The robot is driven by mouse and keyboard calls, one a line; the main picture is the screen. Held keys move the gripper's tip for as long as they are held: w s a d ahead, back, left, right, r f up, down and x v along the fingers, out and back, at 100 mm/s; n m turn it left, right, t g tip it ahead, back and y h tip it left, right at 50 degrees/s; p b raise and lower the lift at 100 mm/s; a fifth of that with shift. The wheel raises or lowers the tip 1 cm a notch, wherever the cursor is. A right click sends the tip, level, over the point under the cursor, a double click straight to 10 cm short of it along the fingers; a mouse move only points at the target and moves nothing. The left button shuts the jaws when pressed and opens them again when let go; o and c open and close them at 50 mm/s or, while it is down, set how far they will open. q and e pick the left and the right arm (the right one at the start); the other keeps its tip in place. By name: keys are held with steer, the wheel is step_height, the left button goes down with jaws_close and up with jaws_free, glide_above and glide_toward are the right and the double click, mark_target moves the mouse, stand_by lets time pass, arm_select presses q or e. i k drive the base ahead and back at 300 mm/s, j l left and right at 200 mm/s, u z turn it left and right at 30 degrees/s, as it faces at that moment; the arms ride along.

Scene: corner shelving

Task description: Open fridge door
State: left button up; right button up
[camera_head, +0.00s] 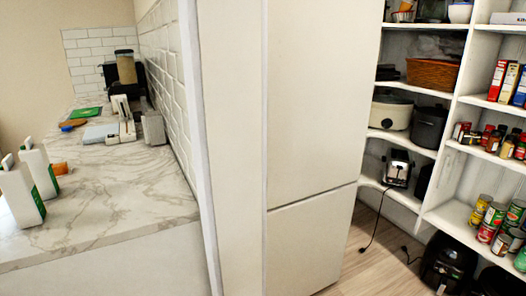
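The fridge (318,95) is a tall cream-white unit in the middle of the head view. A horizontal seam splits its front into a larger upper door and a lower door (308,240). Both doors look shut, with no visible gap beyond the seam. Its plain side (230,130) faces left. The top of the fridge is cut off by the picture edge, and I can see no handle. Neither of my grippers shows in this view.
A marble counter (130,190) with white cartons (20,195) and small appliances is at the left. A tiled wall (165,75) separates it from the fridge. White corner shelves (455,160) hold cans and appliances at the right. Some wood floor (375,245) is clear.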

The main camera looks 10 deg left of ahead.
mark_target(323, 55)
steer(key=i+l+u, duration=0.1)
steer(key=i+l, duration=0.15)
steer(key=i+l+u, duration=0.15)
steer(key=l, duration=0.25)
steer(key=i+l+u, duration=0.1)
steer(key=i+l, duration=0.15)
steer(key=l, duration=0.15)
steer(key=i+l+u, duration=0.1)
steer(key=l, duration=0.25)
steer(key=i, duration=0.1)
